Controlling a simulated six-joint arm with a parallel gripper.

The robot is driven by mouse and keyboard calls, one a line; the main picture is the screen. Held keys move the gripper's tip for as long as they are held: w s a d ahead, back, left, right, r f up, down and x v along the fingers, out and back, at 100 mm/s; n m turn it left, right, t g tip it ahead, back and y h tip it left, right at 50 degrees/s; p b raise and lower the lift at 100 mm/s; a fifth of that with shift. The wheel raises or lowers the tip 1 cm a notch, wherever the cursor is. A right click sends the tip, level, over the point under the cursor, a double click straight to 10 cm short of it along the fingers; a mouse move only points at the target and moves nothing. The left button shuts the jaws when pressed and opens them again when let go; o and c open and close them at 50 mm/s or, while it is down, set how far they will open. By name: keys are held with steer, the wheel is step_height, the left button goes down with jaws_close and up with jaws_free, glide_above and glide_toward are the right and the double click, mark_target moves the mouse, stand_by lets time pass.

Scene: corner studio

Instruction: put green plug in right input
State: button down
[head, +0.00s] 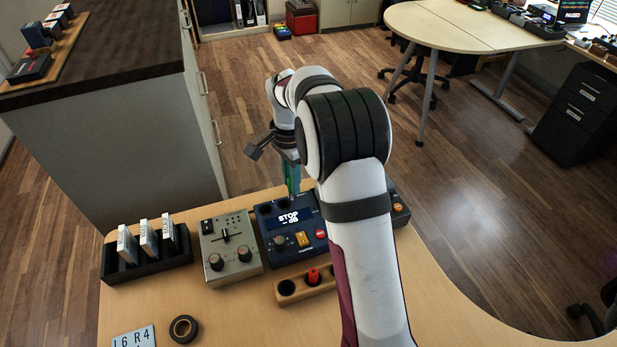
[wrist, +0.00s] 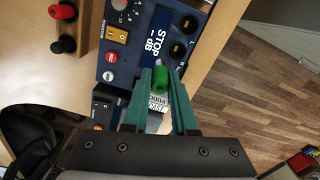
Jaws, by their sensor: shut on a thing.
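My gripper (wrist: 160,78) is shut on the green plug (wrist: 161,80), with its teal fingers on either side of it. In the head view my gripper (head: 291,178) points down at the back edge of the blue recorder (head: 266,235). The recorder has two dark round input sockets along its back edge.
A wooden holder (head: 322,289) in front of the recorder bears a red plug (head: 314,275) and a dark round spot. A grey mixer (head: 230,247) stands left. A black rack (head: 147,262) of white cases and a tape roll (head: 184,329) are farther left. My arm covers the right side.

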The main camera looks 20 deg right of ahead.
steer(key=shift+w+a+f, duration=0.25)
steer(key=shift+w+f, duration=0.25)
steer(key=shift+f, duration=0.65)
steer(key=shift+w+a+f, duration=0.2)
steer(key=shift+w+f, duration=0.25)
steer(key=shift+f, duration=0.65)
steer(key=shift+w+a+f, duration=0.25)
steer(key=shift+w+f, duration=0.25)
steer(key=shift+f, duration=0.65)
steer(key=shift+f, duration=0.6)
steer(key=c, duration=1)
jaws_free()
step_height(320, 180, up, 11)
